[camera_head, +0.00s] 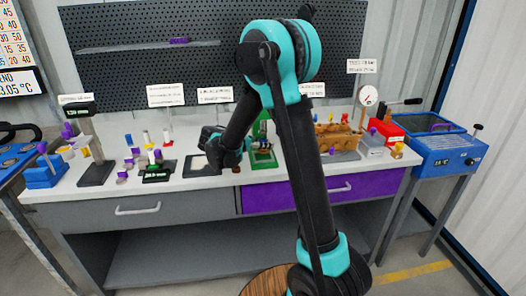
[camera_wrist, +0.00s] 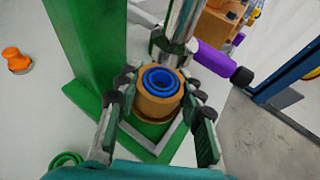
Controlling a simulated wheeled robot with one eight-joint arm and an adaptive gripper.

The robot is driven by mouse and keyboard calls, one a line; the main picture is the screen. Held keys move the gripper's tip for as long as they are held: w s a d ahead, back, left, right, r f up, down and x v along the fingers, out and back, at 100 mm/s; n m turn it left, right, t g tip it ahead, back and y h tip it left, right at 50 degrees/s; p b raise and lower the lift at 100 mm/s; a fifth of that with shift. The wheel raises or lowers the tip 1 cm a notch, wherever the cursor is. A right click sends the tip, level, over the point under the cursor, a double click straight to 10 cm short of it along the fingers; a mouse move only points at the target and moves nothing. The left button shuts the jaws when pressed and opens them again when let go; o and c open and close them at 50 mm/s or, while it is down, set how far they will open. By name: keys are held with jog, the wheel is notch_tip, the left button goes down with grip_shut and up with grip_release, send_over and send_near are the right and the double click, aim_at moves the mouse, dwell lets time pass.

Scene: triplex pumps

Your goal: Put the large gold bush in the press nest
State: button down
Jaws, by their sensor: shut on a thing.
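The large gold bush (camera_wrist: 157,106) is a gold ring in the middle of the wrist view, with a blue ring (camera_wrist: 162,80) inside its top. My gripper (camera_wrist: 159,96) is shut on the bush, one finger on each side. The chrome press ram (camera_wrist: 184,22) stands just beyond.
The green press column (camera_wrist: 85,45) rises close on the left in the wrist view. A purple handle (camera_wrist: 214,58) lies to the right of the ram. An orange knob-like part (camera_wrist: 17,60) stands at left. The bench (camera_head: 195,183) is crowded with fixtures on both sides.

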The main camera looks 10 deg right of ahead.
aim_at(258, 150)
jog(key=shift+a+f, duration=0.1)
jog(key=shift+f, duration=1.6)
jog(key=c, duration=1)
grip_release()
jog(key=shift+f, duration=0.15)
